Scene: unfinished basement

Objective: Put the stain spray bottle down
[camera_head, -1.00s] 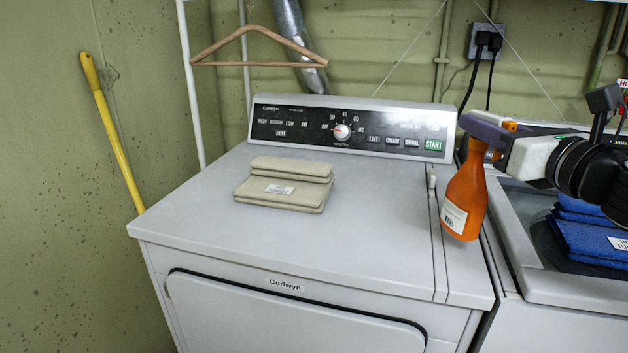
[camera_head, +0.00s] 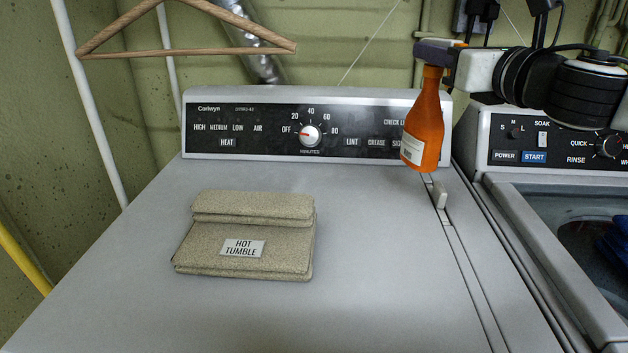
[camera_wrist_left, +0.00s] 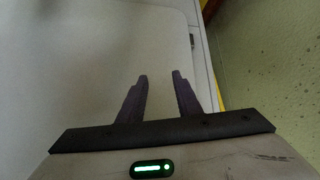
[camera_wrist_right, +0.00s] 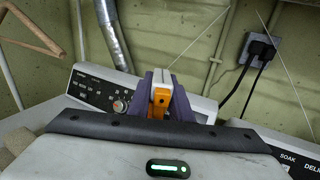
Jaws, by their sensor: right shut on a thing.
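The stain spray bottle (camera_head: 424,120) is orange with a white label and hangs nearly upright in my right gripper (camera_head: 436,52). The gripper is shut on its top, in front of the dryer's control panel. In the right wrist view the orange and white sprayer head (camera_wrist_right: 160,95) sits between the purple fingers (camera_wrist_right: 162,90). The bottle's base shows above the back right of the dryer top (camera_head: 380,240); I cannot tell whether it touches. My left gripper (camera_wrist_left: 160,78) is open and empty, with a pale flat surface beyond it.
A folded beige cloth (camera_head: 250,238) labelled "HOT TUMBLE" lies on the dryer's left middle. A small grey lever (camera_head: 440,194) stands in a slot near the bottle. The washer (camera_head: 560,180) is at right. A wooden hanger (camera_head: 185,50) hangs at upper left.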

